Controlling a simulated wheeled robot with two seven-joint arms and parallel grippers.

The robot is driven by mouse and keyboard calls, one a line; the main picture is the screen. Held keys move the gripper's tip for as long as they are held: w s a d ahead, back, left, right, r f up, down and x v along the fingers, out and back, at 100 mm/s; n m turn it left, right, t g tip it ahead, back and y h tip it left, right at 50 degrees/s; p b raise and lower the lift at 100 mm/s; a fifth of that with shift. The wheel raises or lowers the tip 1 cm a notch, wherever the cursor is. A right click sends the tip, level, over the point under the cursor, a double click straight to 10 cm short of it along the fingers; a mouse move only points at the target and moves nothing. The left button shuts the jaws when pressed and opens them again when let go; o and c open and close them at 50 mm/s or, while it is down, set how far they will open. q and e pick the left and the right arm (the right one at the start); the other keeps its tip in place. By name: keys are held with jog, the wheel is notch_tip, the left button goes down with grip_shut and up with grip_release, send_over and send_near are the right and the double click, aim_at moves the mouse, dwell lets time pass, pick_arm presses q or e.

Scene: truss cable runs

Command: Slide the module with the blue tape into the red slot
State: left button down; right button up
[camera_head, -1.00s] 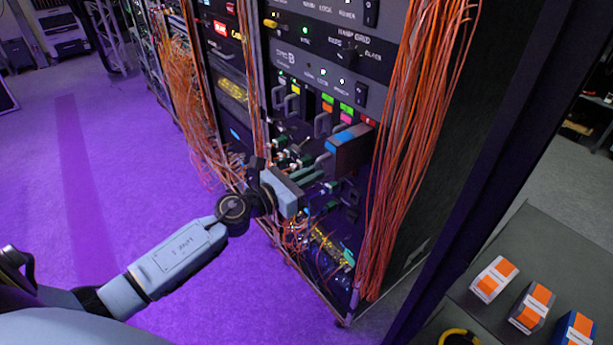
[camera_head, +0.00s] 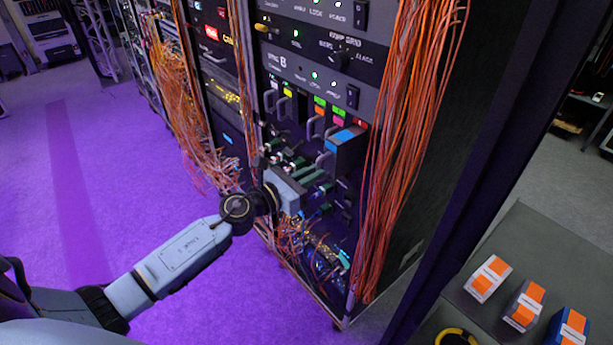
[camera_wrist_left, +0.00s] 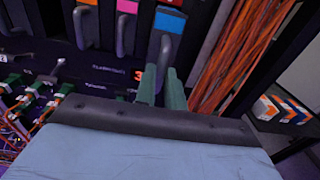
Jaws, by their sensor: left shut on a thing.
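The module with the blue tape (camera_head: 346,137) is a dark box sticking partly out of the rack bay under the red label (camera_head: 361,122). In the left wrist view the module's blue tape (camera_wrist_left: 169,21) sits just below a red strip (camera_wrist_left: 174,3), with a grey handle (camera_wrist_left: 165,48) beneath it. My left gripper (camera_head: 320,171) is at the module's front, its green fingers shut on the handle; the fingers also show in the wrist view (camera_wrist_left: 161,84). The inside of the red slot is hidden by the module. My right gripper is not in view.
Modules with handles (camera_head: 316,122) under green, orange and pink labels stand close on the left. Orange cables (camera_head: 405,150) hang just right of the module. Green connectors and loose wires (camera_head: 300,228) lie below. Orange-and-white boxes (camera_head: 488,278) stand on a shelf at lower right.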

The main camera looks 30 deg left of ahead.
aim_at(330, 164)
pick_arm(q)
jog(key=shift+x, duration=2.9)
jog(key=shift+r, duration=0.1)
jog(key=shift+b, duration=0.3)
jog(key=shift+b+x, duration=0.45)
jog(key=shift+x, duration=1.3)
jog(key=shift+r, duration=0.1)
jog(key=c, duration=1.4)
grip_release()
jog(key=shift+w+d, duration=0.1)
jog(key=shift+w, duration=0.05)
